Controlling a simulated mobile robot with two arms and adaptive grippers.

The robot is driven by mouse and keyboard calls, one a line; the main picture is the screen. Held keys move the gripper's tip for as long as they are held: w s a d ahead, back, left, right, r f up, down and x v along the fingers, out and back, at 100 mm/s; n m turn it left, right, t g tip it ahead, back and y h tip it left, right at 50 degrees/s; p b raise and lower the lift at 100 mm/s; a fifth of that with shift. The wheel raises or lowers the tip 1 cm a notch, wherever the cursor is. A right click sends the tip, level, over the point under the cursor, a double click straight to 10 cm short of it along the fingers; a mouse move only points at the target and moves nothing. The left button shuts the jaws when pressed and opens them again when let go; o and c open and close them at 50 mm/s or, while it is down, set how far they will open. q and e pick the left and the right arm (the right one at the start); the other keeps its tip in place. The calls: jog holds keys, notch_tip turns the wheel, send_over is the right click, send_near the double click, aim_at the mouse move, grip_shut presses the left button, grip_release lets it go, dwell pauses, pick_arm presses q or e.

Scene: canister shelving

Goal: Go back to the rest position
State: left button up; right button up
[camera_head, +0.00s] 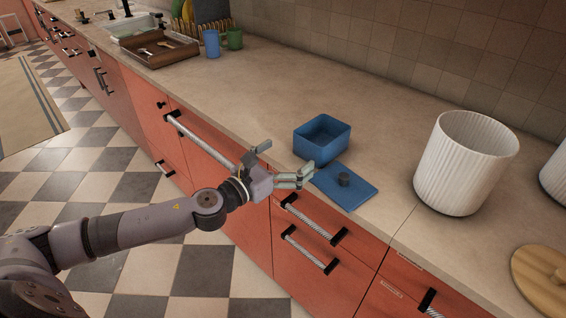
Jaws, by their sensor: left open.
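My left gripper (285,164) is open and empty. In the head view it shows at the counter's front edge, to the left of the blue box and its lid. The blue square box (322,138) stands open on the counter, and I see nothing inside it. Its blue flat lid (345,187) with a dark round knob lies on the counter in front of the box. One fingertip shows close to the lid's left corner; I cannot tell whether they touch. My right gripper is not in view.
A white ribbed canister (466,163) stands open to the right on the counter (400,120). A round wooden lid (541,279) lies at the lower right. A wooden tray (158,48), a blue cup (212,43) and a green cup (235,38) stand at the back. Red drawers with handles (315,220) run below.

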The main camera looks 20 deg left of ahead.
pick_arm(q)
jog(key=shift+v, duration=0.95)
jog(key=shift+d, duration=0.1)
